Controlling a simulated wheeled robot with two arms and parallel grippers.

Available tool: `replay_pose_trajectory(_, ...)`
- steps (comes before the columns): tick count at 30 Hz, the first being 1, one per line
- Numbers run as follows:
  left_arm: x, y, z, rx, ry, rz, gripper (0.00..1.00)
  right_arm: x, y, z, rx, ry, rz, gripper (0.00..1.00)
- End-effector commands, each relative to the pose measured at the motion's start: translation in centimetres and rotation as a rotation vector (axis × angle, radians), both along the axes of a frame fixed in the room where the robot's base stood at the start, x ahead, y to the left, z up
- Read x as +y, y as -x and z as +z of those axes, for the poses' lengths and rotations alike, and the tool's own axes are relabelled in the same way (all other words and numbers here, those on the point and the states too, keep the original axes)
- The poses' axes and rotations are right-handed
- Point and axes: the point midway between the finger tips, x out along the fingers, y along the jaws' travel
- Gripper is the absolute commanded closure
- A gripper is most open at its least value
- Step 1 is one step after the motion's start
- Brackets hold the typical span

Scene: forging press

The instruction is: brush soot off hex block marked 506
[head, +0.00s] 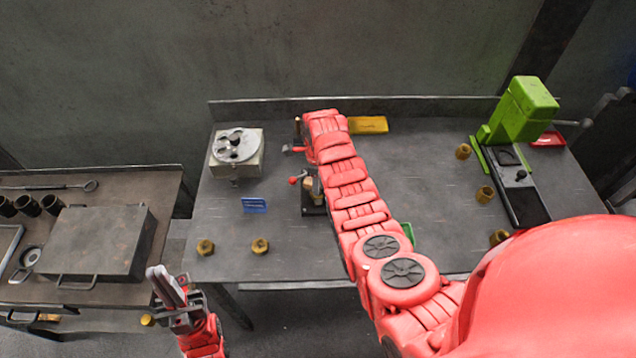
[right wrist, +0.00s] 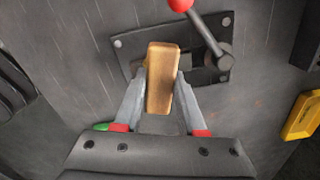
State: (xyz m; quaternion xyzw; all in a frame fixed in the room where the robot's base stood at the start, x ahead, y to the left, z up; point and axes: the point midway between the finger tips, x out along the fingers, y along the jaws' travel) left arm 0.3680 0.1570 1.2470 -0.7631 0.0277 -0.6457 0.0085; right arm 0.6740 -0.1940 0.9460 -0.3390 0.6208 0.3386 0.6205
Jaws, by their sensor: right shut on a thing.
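Several brass-brown hex blocks stand on the table: two at the front left (head: 206,247) (head: 260,245), and others at the right (head: 463,151) (head: 485,194) (head: 500,237). No number is readable on any. My right gripper (right wrist: 160,105) is shut on a tan wooden block-shaped piece (right wrist: 162,78), perhaps a brush handle; no bristles show. It is over a dark plate with a red-knobbed lever (right wrist: 205,40). In the head view the wooden piece (head: 308,184) is partly hidden by my right arm. My left gripper (head: 166,283) is off the table's front left corner, its fingers close together.
A green press (head: 525,110) stands back right beside a red tray (head: 548,140). A yellow tray (head: 368,125) lies at the back. A grey box with a round top (head: 237,150) and a blue sign (head: 254,204) are at left. A side bench (head: 40,265) is further left.

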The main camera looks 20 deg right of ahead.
Motion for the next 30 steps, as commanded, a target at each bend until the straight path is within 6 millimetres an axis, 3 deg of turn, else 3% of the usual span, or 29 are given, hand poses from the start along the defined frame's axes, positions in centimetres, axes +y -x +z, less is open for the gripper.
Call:
replay_pose_trajectory(17, 0.0, 0.0, -0.6, 0.0, 0.0, 0.0, 1.0, 0.1, -0.1, -0.8, -0.001, 0.0, 0.0, 1.0)
replay_pose_trajectory(30, 0.0, 0.0, -1.9, 0.0, 0.0, 0.0, 1.0, 1.6, -1.0, -0.7, -0.001, 0.001, 0.001, 1.0)
